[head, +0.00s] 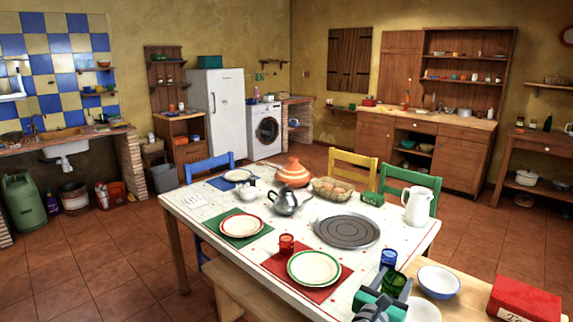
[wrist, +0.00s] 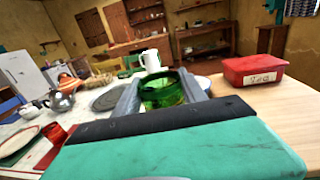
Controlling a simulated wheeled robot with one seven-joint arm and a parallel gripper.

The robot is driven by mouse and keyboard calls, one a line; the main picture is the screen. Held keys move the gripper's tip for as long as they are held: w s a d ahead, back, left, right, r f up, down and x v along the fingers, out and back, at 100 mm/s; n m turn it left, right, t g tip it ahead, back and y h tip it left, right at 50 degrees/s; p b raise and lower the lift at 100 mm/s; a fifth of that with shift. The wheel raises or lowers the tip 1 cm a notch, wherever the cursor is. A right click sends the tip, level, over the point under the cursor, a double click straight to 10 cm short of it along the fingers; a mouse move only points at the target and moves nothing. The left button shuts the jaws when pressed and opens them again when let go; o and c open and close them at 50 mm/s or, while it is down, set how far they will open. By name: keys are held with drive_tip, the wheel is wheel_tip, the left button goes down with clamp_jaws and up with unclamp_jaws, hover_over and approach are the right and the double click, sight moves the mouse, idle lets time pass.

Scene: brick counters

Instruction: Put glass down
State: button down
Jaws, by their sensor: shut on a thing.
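A green glass (wrist: 163,92) is held between the two fingers of my gripper (wrist: 168,90) in the wrist view. In the head view the green glass (head: 393,284) shows at the lower right, with my gripper (head: 383,297) around it. The glass is over the near right corner of the set table (head: 345,300), beside a wooden surface (head: 455,306). I cannot tell whether its base touches anything, since the gripper hides its lower part.
A blue glass (head: 388,259) stands just behind the green one. A white bowl (head: 438,281) and a red box (head: 523,300) are to the right. A plate (head: 314,267) on a red mat and an orange-red glass (head: 287,244) are to the left. Bare wood shows between bowl and box.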

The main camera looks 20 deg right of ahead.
drive_tip(key=w+a+n+t+y+p, duration=0.1)
drive_tip(key=w+a+n+t+y, duration=0.1)
drive_tip(key=a, duration=0.8)
drive_tip(key=w+a+n+t+y+p, duration=0.1)
drive_tip(key=w+a+n+t+y, duration=0.2)
drive_tip(key=a, duration=0.7)
drive_tip(key=w+a+f+n+t+y, duration=0.1)
drive_tip(key=w+a+n+t+y, duration=0.1)
drive_tip(key=a, duration=0.8)
drive_tip(key=w+n+y, duration=0.1)
drive_tip(key=w+y, duration=0.1)
drive_tip(key=shift+w+a+y+p, duration=0.2)
drive_tip(key=shift+w+y+p, duration=0.15)
drive_tip(key=shift+y+p, duration=0.05)
